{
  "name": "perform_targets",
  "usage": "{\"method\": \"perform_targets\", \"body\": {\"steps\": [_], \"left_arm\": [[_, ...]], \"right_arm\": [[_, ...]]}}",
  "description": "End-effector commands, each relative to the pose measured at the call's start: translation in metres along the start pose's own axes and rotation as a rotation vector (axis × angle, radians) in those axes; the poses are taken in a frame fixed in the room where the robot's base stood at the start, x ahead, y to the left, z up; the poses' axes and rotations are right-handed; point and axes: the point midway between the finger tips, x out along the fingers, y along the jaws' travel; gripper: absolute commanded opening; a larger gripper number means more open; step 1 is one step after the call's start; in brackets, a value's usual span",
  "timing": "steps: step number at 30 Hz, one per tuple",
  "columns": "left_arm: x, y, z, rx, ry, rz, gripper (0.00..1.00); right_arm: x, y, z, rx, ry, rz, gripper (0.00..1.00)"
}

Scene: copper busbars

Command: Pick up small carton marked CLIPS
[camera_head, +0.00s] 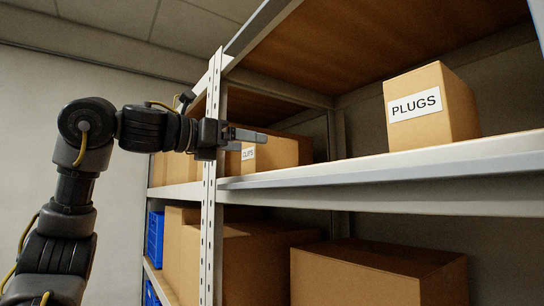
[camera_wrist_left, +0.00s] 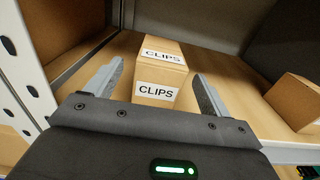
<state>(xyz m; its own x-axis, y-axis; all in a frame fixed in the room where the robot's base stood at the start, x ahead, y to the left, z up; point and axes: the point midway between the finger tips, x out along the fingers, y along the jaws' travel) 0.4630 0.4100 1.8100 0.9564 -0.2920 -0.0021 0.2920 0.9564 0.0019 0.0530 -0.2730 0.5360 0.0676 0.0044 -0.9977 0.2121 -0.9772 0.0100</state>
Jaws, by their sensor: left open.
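The small carton marked CLIPS (camera_wrist_left: 172,62) stands on the shelf in the left wrist view, with labels on its top and its front. In the head view the CLIPS carton (camera_head: 283,152) is partly hidden behind my left gripper (camera_head: 262,135). In the left wrist view my left gripper (camera_wrist_left: 157,88) is open, with one finger to each side of the carton's near part. I see a gap between the right finger and the carton. The carton rests on the shelf and is not gripped. My right gripper is in neither view.
A carton marked PLUGS (camera_head: 432,105) stands to the right on the same shelf level (camera_head: 380,170). A perforated shelf upright (camera_head: 210,210) is close to my left wrist. Larger cartons (camera_head: 375,275) and blue bins (camera_head: 155,238) fill the lower level.

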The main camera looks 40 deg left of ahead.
Motion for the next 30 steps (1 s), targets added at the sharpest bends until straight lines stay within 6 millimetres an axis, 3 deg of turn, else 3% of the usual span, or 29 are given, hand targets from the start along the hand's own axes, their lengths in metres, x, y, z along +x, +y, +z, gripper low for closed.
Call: {"method": "perform_targets", "body": {"steps": [8, 13, 22, 30], "left_arm": [[0.01, 0.002, 0.0, -0.003, -0.002, 0.003, 0.82], [0.021, 0.001, -0.001, -0.002, 0.002, 0.003, 0.82], [0.058, 0.0, -0.003, -0.003, 0.002, 0.004, 0.82], [0.062, 0.0, -0.005, -0.002, -0.001, 0.004, 0.82]], "right_arm": [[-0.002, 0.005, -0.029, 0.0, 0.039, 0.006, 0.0], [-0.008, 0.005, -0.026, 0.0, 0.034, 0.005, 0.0], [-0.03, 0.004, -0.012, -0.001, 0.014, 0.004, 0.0], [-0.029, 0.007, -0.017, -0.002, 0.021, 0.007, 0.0]]}}
